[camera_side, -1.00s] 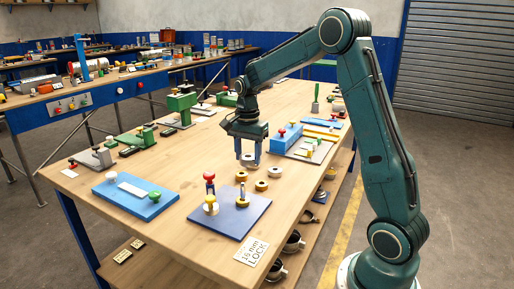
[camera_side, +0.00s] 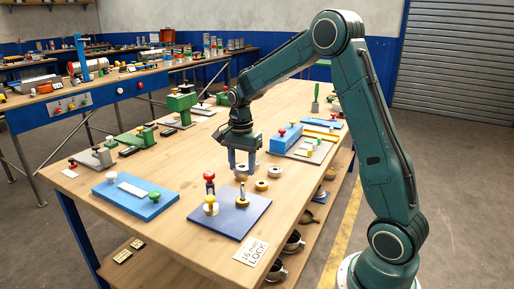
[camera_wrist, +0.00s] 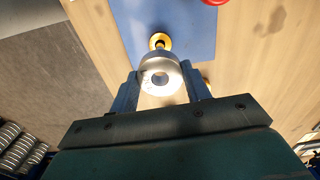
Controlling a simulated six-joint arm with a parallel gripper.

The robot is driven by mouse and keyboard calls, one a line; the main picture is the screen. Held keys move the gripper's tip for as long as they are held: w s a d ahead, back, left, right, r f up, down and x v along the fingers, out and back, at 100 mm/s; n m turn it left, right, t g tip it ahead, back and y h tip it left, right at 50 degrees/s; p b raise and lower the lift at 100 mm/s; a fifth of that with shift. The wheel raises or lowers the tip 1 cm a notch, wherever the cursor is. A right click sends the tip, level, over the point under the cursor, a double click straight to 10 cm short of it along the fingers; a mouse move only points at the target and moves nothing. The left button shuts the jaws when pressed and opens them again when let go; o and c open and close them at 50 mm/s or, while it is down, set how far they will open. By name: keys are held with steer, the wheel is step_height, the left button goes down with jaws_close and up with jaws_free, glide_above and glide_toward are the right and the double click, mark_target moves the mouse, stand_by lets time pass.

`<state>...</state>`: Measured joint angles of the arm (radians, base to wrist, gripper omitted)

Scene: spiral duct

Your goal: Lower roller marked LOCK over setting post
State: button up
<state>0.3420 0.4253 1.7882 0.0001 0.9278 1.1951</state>
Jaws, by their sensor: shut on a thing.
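My gripper (camera_side: 242,171) is shut on a silver roller (camera_wrist: 161,75), which sits between the two fingers with its round hole facing the wrist camera. Faint marks show on its face, but I cannot read them. A brass-coloured setting post (camera_side: 241,197) stands on the blue plate (camera_side: 236,224), below the held roller in the side view. In the wrist view a yellow-topped post (camera_wrist: 158,40) shows just beyond the roller's upper edge, so the two do not look lined up there. The roller appears above the post and apart from it.
A second yellow post (camera_side: 210,207) and a red-topped piece (camera_side: 209,177) stand to the left. Loose brass rings (camera_side: 261,185) lie right of the plate. A card reading "16 mm LOCK" (camera_side: 251,252) lies in front. Another blue plate (camera_side: 135,194) is at left.

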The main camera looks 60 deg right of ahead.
steer(key=shift+f, duration=1)
steer(key=shift+f, duration=1.7)
stand_by(2.5)
steer(key=o, duration=1.8)
steer(key=shift+r, duration=0.1)
steer(key=shift+r, duration=3.9)
